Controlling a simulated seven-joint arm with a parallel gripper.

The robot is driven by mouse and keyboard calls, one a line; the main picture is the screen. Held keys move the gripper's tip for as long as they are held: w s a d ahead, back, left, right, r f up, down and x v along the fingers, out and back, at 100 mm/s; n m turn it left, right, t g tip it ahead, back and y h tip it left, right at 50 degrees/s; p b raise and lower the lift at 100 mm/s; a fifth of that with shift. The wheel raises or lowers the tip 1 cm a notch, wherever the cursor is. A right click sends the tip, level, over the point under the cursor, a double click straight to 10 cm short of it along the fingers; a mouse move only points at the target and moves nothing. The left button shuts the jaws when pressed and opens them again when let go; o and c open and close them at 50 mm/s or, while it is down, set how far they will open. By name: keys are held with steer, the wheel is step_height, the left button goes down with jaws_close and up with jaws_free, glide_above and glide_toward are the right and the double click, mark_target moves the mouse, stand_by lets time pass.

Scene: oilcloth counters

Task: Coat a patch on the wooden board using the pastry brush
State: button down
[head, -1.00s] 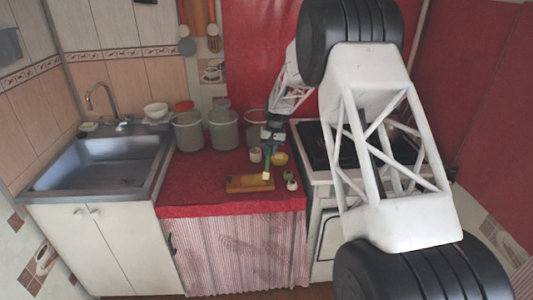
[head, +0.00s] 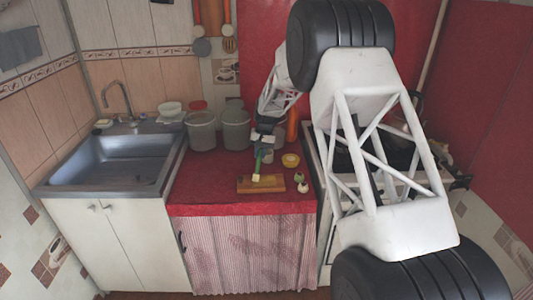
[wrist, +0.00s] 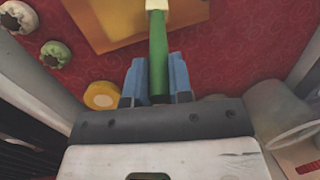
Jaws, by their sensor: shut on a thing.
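The pastry brush has a green handle (wrist: 158,55) and a pale head (wrist: 157,5). My gripper (wrist: 157,82) is shut on the handle, with a blue finger on each side. I cannot tell whether the bristles touch the board. The board also shows at the top of the wrist view (wrist: 95,22).
A yellow bowl (head: 290,160) stands behind the board's right side. Two small round items (head: 301,182) lie to its right. Large grey pots (head: 236,130) stand at the back, and the sink (head: 110,160) is at left. The red counter (head: 205,175) left of the board is clear.

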steer(key=shift+w+d, duration=0.75)
steer(key=shift+d, duration=3.7)
step_height(320, 180, up, 8)
steer(key=shift+a, duration=0.1)
steer(key=s+a+r, duration=0.2)
steer(key=a+r, duration=0.2)
steer(key=a, duration=0.6)
steer(key=shift+s+a, duration=0.25)
steer(key=shift+s, duration=0.15)
steer(key=shift+f, duration=0.15)
steer(key=shift+f, duration=2.35)
